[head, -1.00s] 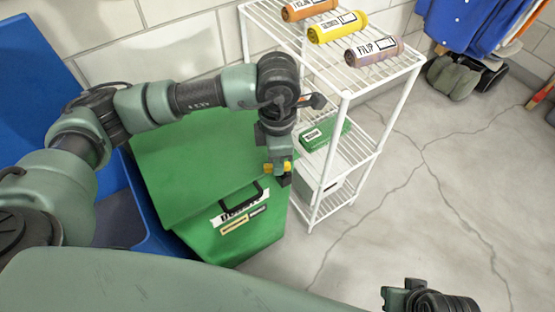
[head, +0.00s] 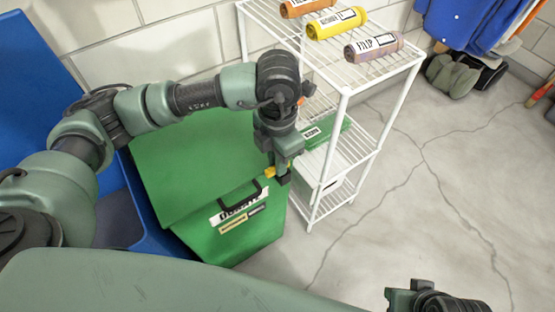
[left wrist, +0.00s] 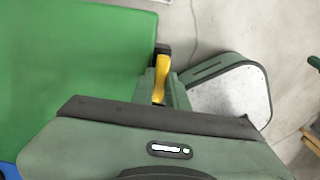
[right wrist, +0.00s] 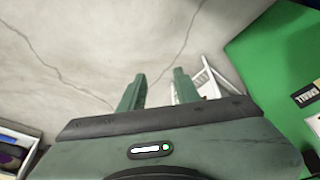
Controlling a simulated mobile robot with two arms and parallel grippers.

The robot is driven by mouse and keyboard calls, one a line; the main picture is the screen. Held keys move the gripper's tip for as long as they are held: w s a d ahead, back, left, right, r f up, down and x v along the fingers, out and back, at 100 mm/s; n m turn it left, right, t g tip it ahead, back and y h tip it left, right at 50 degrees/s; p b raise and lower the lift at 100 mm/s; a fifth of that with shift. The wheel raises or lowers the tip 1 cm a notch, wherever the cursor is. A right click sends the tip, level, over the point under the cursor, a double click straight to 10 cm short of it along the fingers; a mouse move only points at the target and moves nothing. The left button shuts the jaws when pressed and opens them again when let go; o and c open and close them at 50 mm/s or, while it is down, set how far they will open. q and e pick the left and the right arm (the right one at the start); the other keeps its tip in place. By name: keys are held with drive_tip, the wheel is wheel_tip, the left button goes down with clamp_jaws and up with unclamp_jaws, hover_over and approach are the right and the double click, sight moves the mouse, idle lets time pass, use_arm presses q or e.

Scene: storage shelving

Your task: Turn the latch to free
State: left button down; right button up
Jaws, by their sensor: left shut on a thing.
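The green box (head: 200,160) has a sloping lid and a front with a black handle (head: 245,200). The latch is a small yellow bar with a black end, at the lid's right front corner; its yellow part (head: 271,173) shows beside my left gripper (head: 282,177). In the left wrist view the yellow latch (left wrist: 161,78) lies between the fingers of my left gripper (left wrist: 161,92), which is shut on it. The fingers hide part of the latch. My right gripper (right wrist: 158,88) is open and empty above the floor.
A white wire shelf (head: 345,95) stands close right of the box, with labelled rolls on top and a green item (head: 325,132) below. A blue container (head: 110,200) is at the left. The grey floor (head: 430,200) at right is mostly clear.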

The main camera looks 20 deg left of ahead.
use_arm(q)
drive_tip(key=c, duration=1.4)
unclamp_jaws()
